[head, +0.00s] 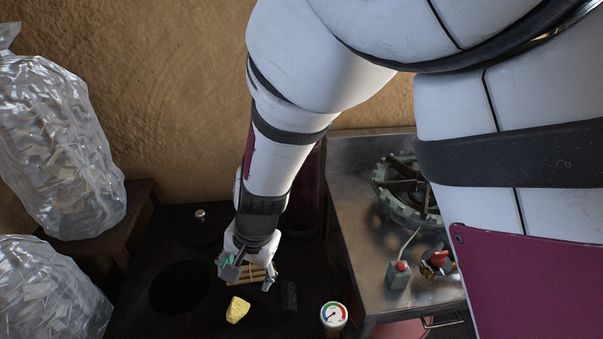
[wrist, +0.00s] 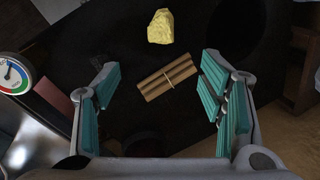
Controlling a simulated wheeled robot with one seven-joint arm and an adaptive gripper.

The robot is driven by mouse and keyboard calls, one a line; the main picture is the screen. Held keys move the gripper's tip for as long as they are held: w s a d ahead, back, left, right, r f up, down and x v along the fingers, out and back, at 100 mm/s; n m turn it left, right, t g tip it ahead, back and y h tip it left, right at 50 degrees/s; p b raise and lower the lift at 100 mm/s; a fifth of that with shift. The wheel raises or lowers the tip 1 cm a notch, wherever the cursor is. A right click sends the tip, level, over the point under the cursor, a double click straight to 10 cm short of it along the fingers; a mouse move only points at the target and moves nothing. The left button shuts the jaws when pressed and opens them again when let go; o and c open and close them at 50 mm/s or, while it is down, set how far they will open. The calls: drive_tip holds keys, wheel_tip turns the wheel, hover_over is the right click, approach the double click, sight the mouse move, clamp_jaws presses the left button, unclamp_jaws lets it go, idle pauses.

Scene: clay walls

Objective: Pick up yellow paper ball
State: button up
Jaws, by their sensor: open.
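The yellow paper ball (head: 237,310) is a crumpled lump on the dark surface, just in front of my gripper in the head view. In the wrist view the yellow paper ball (wrist: 161,27) lies at the top centre, beyond the fingertips and not between them. My gripper (head: 248,279) points down over the dark surface. In the wrist view my gripper (wrist: 157,77) is open, with its teal-padded fingers wide apart and nothing held.
A tied bundle of brown sticks (wrist: 168,78) lies between the fingers' lines of reach. A round gauge (head: 333,316), a dark cylinder (head: 288,296) and a small metal knob (head: 200,215) are nearby. A metal table (head: 365,190) with a burner stands right; clear bags (head: 55,145) stand left.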

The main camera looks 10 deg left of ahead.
drive_tip(key=f, duration=0.1)
drive_tip(key=b, duration=0.2)
hover_over(242, 301)
drive_tip(key=d, duration=0.1)
drive_tip(key=f, duration=0.7)
drive_tip(key=shift+s+d+f, duration=0.15)
drive_tip(key=shift+s+f, duration=0.15)
drive_tip(key=shift+w+a+f, duration=0.25)
drive_tip(key=shift+a+f, duration=0.15)
drive_tip(key=shift+f, duration=0.2)
drive_tip(key=x, duration=0.1)
drive_tip(key=b+x, duration=0.1)
drive_tip(key=x, duration=0.2)
drive_tip(key=shift+d+f+b, duration=0.1)
drive_tip(key=shift+d+b, duration=0.2)
drive_tip(key=shift+s+d, duration=0.1)
drive_tip(key=shift+c, duration=0.3)
drive_tip(key=c, duration=0.8)
